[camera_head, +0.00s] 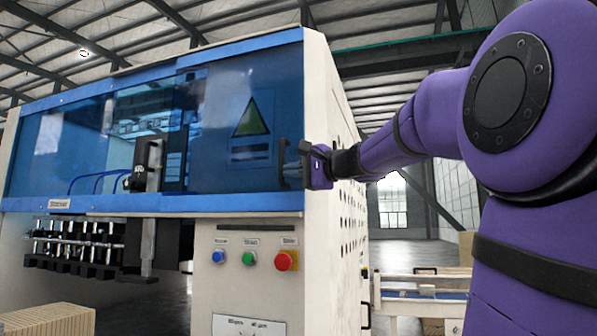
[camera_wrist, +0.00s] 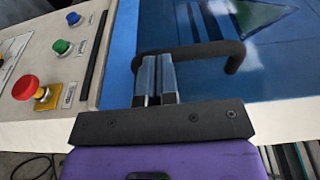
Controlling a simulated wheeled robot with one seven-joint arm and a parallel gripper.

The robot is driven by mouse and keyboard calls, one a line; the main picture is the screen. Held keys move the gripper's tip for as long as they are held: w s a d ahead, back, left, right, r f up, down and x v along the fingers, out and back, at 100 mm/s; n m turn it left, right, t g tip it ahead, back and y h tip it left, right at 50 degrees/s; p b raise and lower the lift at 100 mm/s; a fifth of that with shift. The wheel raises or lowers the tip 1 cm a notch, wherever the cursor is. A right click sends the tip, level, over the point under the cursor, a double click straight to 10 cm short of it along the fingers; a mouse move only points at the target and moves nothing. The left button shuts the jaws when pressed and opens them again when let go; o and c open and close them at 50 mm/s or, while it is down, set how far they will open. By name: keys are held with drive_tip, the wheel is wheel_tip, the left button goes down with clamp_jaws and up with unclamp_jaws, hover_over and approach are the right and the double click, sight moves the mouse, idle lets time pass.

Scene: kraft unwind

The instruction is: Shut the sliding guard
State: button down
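The sliding guard (camera_head: 225,110) is a blue see-through panel on the front of the white machine, with a triangular warning sign. Its dark bar handle (camera_head: 282,163) is near the panel's right edge; in the wrist view the handle (camera_wrist: 205,50) runs across the picture, with the blue panel behind it. My gripper (camera_head: 301,164) is at the handle, reaching in from the right. In the wrist view its two grey fingers (camera_wrist: 157,78) are close together, their tips at the bar's left part. The bar does not clearly lie between them, and I cannot tell whether they touch it.
Below the guard is a panel with a blue button, a green button (camera_head: 249,258) and a red knob (camera_head: 286,261). A row of dark nozzles (camera_head: 90,245) hangs at lower left. Stacked cardboard (camera_head: 48,322) is at bottom left. A conveyor (camera_head: 425,282) stands behind at right.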

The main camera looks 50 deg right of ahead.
approach(178, 178)
drive_tip(key=w+a+f, duration=0.1)
drive_tip(key=w+a, duration=0.3)
drive_tip(key=shift+s+a+r, duration=0.1)
drive_tip(key=shift+s+a, duration=0.05)
drive_tip(key=shift+a, duration=0.15)
